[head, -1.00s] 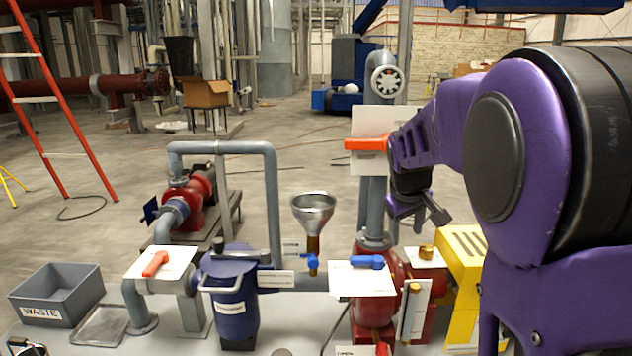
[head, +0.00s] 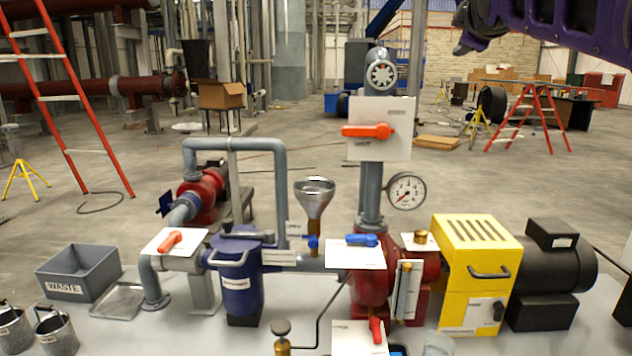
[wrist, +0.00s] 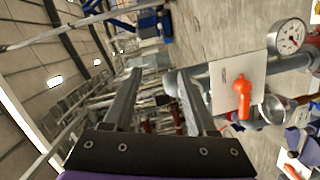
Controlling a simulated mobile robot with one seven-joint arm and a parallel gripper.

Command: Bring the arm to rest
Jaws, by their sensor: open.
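My arm (head: 555,22) is purple and black and shows only at the top right corner of the head view, raised above the press equipment. My gripper (wrist: 158,74) is in the wrist view, with its two dark fingers apart and nothing between them. It is clear of the equipment. An orange-handled valve on a white plate (wrist: 228,75) is to the right of the fingers in the wrist view. The same orange handle (head: 368,131) sits on its plate near the middle of the head view. Whether the gripper itself shows in the head view is hard to tell.
A blue strainer pot (head: 236,283), a funnel (head: 314,195), a pressure gauge (head: 406,191), a yellow guard (head: 474,275) and a black motor (head: 550,270) stand on the grey bench. A grey waste bin (head: 78,272) is at the left. The air above the bench is open.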

